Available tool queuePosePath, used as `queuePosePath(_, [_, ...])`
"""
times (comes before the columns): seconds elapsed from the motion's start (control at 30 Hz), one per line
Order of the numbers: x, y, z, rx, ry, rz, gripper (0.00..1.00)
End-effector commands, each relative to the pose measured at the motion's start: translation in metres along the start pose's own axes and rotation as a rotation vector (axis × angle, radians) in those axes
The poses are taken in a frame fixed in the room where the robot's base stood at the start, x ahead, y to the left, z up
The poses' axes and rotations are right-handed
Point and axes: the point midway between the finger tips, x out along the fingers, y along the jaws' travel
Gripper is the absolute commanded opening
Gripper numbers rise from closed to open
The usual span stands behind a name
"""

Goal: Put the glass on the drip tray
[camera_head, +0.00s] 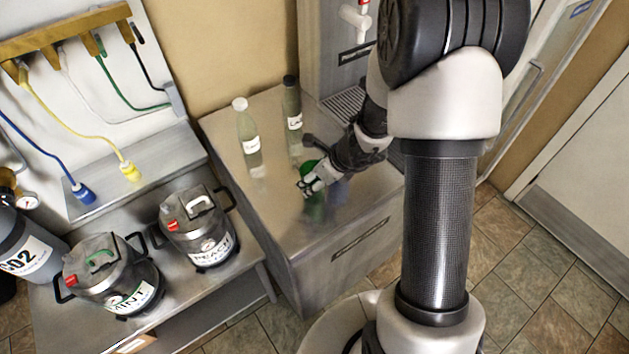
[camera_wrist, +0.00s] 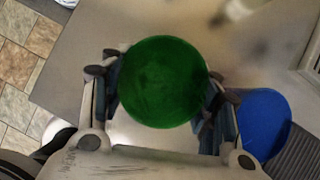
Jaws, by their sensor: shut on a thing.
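My gripper (camera_head: 318,180) is shut on a green glass (camera_head: 308,167), just above or at the steel counter; I cannot tell whether the glass touches it. In the wrist view, the green glass (camera_wrist: 163,82) shows as a round green disc between the two fingers of my gripper (camera_wrist: 160,95). The drip tray (camera_head: 346,101) is a slatted grille at the foot of the dispenser, behind my gripper and partly hidden by my arm. Dark slats, apparently the tray (camera_wrist: 302,155), show at the right edge of the wrist view.
A blue round thing (camera_wrist: 264,122), perhaps another glass, is close to the right finger. Two lidded kegs (camera_head: 110,275) (camera_head: 197,228) stand on the lower left bench.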

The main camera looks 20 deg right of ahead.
Motion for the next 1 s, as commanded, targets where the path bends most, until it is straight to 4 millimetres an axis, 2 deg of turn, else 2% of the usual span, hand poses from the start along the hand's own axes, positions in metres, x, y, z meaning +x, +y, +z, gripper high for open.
queuePosePath(0.37, [0.003,0.0,-0.001,-0.001,-0.001,-0.001,0.26])
queuePosePath(0.4, [0.002,0.0,-0.001,-0.001,-0.001,0.0,0.59])
queuePosePath(0.5, [0.002,0.0,-0.001,-0.001,0.0,0.0,0.65])
queuePosePath(0.87, [-0.001,0.0,0.0,-0.001,0.0,0.0,0.65])
queuePosePath(1.0, [-0.018,-0.001,0.002,0.0,-0.001,-0.002,0.65])
